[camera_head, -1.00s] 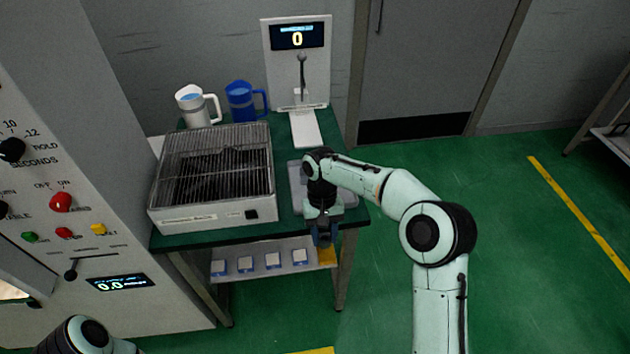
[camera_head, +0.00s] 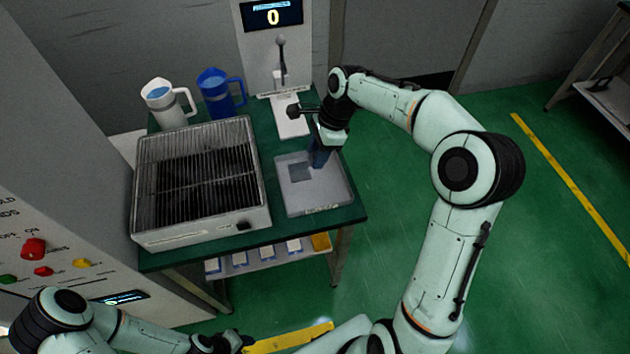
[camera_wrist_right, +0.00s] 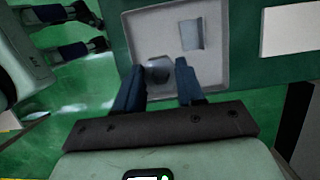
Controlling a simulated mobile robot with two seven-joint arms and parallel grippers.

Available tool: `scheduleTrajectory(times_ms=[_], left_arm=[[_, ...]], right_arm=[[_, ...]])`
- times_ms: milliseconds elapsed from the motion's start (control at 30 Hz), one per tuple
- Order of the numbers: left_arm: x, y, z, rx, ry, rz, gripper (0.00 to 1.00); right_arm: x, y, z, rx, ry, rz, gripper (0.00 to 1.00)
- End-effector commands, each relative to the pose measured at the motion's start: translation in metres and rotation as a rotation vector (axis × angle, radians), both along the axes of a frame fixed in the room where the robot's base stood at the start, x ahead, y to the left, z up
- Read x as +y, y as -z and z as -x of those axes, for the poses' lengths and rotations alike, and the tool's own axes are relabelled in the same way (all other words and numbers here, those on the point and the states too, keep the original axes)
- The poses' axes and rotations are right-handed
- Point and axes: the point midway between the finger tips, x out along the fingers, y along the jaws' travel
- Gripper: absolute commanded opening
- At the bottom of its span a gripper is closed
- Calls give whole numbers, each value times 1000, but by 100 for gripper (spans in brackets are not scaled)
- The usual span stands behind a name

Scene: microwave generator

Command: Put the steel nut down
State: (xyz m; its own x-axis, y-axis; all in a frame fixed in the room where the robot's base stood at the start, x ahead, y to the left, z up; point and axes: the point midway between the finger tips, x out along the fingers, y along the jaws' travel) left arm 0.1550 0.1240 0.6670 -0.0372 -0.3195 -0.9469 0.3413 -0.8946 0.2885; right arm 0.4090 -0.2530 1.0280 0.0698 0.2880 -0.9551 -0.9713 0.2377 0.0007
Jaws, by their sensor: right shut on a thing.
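The steel nut (camera_wrist_right: 158,70) shows as a grey metal piece between the fingers of my right gripper (camera_wrist_right: 158,82) in the right wrist view. The right gripper is shut on it. In the head view, the right gripper (camera_head: 319,157) points down over the back right part of a shallow grey tray (camera_head: 325,192); the nut cannot be made out there. The tray, with a darker grey square (camera_head: 300,172) in it, also shows in the wrist view (camera_wrist_right: 140,28). My left gripper (camera_head: 232,342) is only a dark shape at the bottom edge; its fingers are unclear.
A wire-topped box (camera_head: 200,180) stands left of the tray on the green table (camera_head: 345,213). A white jug (camera_head: 167,105) and a blue jug (camera_head: 220,93) stand behind it. A white stand with a display reading 0 (camera_head: 271,17) is at the back.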

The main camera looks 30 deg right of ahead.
Motion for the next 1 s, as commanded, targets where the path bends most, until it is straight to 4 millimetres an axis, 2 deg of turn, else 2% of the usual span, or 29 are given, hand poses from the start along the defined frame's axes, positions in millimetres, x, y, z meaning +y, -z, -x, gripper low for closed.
scheduleTrajectory(times_ms=[33, 100, 300, 567, 800, 1000], left_arm=[[0, 4, 4, 6, 0, 0, 43], [0, 6, 6, 8, 0, 0, 43], [0, 10, 9, 10, 0, 0, 43], [0, 10, 9, 10, 0, 0, 43], [0, 12, 11, 11, 0, 0, 43], [0, 12, 11, 11, 1, 0, 43]], right_arm=[[0, 18, 2, 7, -1, -2, 5], [0, 37, 2, 7, -1, -3, 5], [0, 80, 0, 2, -3, -2, 5], [0, 99, -1, -1, -4, 0, 5], [1, 134, 0, 1, -3, -1, 5], [0, 136, -1, -4, -4, 1, 5]])
